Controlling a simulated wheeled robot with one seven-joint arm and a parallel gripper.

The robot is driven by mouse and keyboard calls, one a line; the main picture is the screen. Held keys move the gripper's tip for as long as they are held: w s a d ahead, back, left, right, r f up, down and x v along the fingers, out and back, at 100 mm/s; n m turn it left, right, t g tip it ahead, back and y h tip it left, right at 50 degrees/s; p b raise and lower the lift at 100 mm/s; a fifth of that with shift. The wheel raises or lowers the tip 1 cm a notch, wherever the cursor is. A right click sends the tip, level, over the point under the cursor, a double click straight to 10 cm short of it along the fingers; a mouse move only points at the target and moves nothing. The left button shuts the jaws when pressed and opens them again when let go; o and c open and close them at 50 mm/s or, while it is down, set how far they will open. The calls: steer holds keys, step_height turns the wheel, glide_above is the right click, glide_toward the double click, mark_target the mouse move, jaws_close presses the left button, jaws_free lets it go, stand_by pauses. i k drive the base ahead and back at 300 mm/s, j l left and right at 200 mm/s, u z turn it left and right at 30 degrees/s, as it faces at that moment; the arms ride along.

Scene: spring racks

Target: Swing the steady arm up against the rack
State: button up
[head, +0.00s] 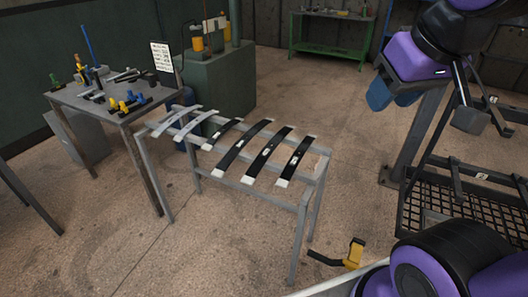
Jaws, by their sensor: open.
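A yellow-and-black piece (352,254) lies low over the floor at the bottom centre. It looks like a hinged arm with a black bar to the left and a yellow upright end; I take it for the steady arm, but its pivot is hidden. The grey rack (304,200) stands behind and left of it, with several leaf springs (240,144) laid across its top.
A grey table (110,110) with tools stands left of the rack. A green cabinet (215,85) and green bench (325,50) are behind. A black mesh-shelf frame (450,206) is at right. Floor between rack and mesh frame is mostly clear.

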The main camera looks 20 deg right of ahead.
mark_target(356, 245)
steer(key=z, duration=0.95)
